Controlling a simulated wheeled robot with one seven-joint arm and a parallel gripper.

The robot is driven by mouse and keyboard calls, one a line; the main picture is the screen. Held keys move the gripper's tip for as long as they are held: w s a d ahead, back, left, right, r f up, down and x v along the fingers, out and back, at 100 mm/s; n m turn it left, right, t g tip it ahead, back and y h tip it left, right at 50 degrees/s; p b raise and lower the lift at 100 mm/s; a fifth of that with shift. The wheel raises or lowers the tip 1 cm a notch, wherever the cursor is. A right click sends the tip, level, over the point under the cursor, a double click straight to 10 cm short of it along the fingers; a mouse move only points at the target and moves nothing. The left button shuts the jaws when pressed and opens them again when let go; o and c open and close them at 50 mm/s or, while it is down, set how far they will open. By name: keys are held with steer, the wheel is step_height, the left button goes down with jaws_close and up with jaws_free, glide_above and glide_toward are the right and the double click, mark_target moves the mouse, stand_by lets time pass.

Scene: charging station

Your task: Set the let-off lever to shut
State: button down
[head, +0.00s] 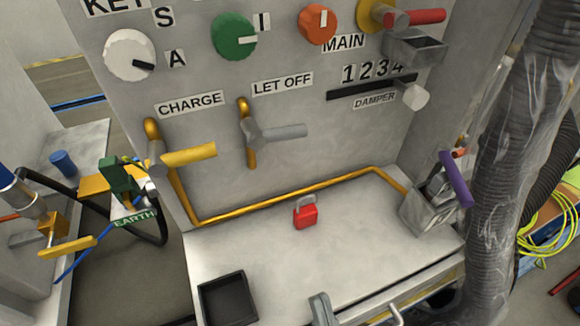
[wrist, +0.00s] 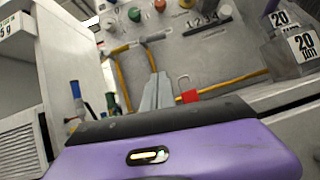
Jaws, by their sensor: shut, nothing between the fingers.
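The let-off lever (head: 283,132) has a grey handle under the LET OFF label (head: 282,84). The handle sticks out to the right, across the upright yellow pipe (head: 251,158). In the wrist view the lever (wrist: 153,38) is small, above my fingertips in the picture. My gripper (wrist: 158,78) shows in the wrist view with its grey fingers together and empty. They point toward the panel and look apart from the lever.
The yellow charge lever (head: 188,155) is just left of the let-off lever. A red padlock (head: 305,214) and a black tray (head: 228,298) are on the bench. A grey block with a purple handle (head: 455,180) stands at right. Knobs line the panel above.

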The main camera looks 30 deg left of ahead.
steer(key=p, duration=0.1)
glide_toward(274, 130)
steer(key=w+a+f, duration=0.3)
steer(key=w, duration=0.2)
step_height(274, 130, up, 4)
steer(key=shift+w+f+p, duration=0.1)
steer(key=shift+w+p, duration=0.1)
steer(key=shift+p, duration=0.65)
